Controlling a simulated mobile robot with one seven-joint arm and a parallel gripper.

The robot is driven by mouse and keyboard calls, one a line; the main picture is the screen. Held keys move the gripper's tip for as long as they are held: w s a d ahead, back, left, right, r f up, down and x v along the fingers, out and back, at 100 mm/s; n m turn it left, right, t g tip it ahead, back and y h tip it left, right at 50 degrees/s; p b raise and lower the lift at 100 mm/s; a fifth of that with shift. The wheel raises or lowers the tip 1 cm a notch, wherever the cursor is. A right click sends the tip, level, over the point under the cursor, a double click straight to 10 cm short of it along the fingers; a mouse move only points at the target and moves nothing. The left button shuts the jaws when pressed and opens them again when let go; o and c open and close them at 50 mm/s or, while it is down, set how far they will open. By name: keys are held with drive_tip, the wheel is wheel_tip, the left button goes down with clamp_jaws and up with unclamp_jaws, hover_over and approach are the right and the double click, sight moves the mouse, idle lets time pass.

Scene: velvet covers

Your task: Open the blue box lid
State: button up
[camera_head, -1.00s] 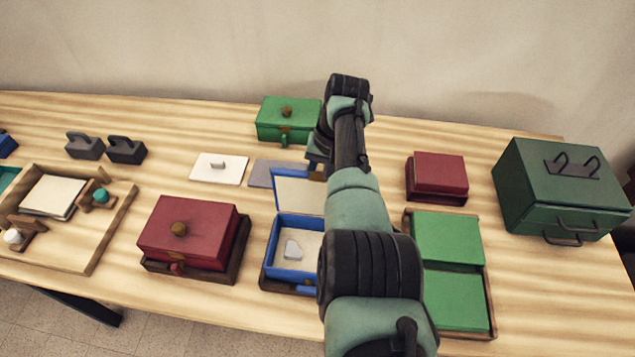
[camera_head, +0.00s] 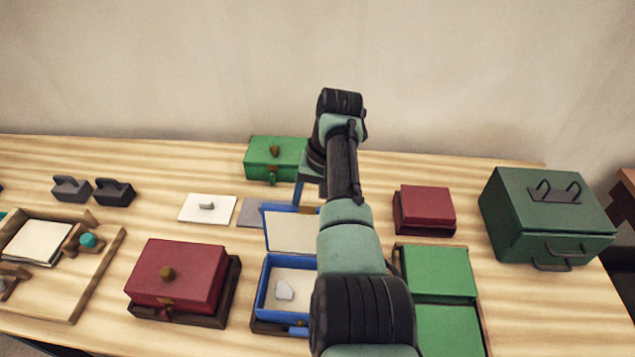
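The blue box (camera_head: 262,289) stands open near the front middle of the table. Its lid (camera_head: 290,232) is raised at the back, with a cream inner face towards me. A small pale piece (camera_head: 285,290) lies inside the box. My arm hides the right side of the box and lid. My gripper (camera_head: 306,184) is just behind the lid's upper edge, pointing down. One finger shows beside the lid edge; I cannot tell whether it touches. The other finger is hidden, so its opening does not show.
A red box (camera_head: 178,272) is to the left, and a green box (camera_head: 272,156) is behind. Green-lidded boxes (camera_head: 438,270), a small red box (camera_head: 424,208) and a large dark green case (camera_head: 545,215) are on the right. A wooden tray (camera_head: 95,275) is at far left.

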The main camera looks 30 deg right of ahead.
wheel_tip(320, 180, up, 8)
drive_tip(key=d, duration=0.1)
drive_tip(key=shift+s+d+f+b, duration=0.2)
drive_tip(key=shift+s+b, duration=0.15)
drive_tip(key=shift+s, duration=0.05)
